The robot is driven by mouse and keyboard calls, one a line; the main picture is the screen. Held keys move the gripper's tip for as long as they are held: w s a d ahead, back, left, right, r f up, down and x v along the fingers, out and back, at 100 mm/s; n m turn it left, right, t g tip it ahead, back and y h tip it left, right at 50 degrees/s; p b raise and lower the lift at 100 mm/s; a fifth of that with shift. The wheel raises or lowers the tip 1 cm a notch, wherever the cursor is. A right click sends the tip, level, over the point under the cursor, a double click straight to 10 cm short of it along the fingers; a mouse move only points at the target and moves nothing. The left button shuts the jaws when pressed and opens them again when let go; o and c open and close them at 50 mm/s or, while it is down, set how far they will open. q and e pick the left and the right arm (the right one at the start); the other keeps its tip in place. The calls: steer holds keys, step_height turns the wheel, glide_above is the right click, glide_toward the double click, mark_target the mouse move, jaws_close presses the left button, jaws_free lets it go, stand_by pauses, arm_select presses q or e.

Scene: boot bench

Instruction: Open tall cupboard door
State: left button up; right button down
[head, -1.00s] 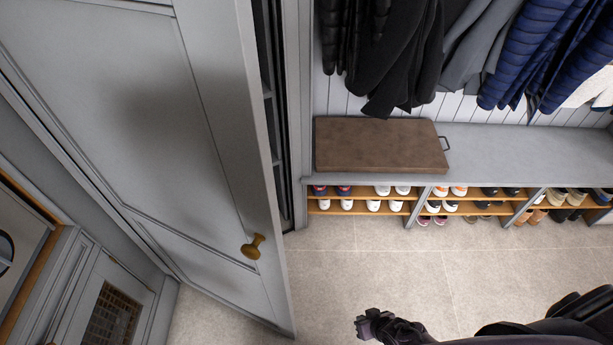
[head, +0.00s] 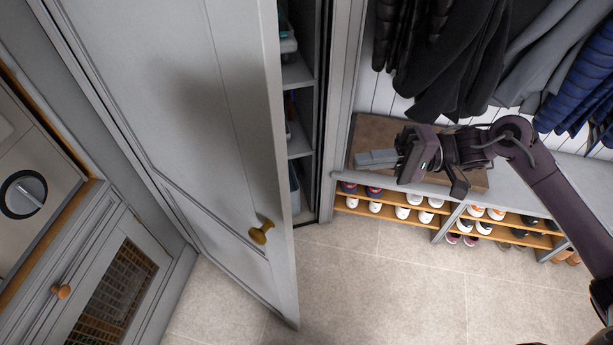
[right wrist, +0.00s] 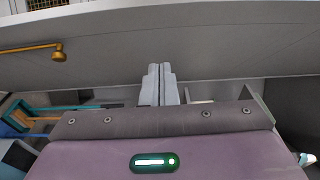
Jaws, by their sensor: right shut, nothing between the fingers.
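The tall grey cupboard door (head: 190,120) stands partly open, its free edge toward the middle of the head view. A brass knob (head: 261,232) is on its face near that edge; a brass knob also shows at the upper left of the right wrist view (right wrist: 58,52). Behind the door, the cupboard interior (head: 300,110) shows as a narrow strip with shelves. My right gripper (head: 372,158) is shut and empty, right of the door's free edge and apart from it, fingers pointing left. Its closed fingers show in the right wrist view (right wrist: 158,84). My left gripper is not in view.
A bench (head: 436,189) with a brown cushion (head: 365,135) and several shoes below is behind my right arm. Coats (head: 470,50) hang above it. A low cabinet (head: 110,290) with a wooden knob stands at left. The floor (head: 370,290) in front is clear.

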steer(key=s+a+p, duration=0.3)
steer(key=a+p, duration=0.2)
steer(key=a, duration=0.7)
steer(key=shift+s+a+p, duration=0.2)
steer(key=shift+s+p, duration=0.15)
steer(key=shift+p, duration=0.05)
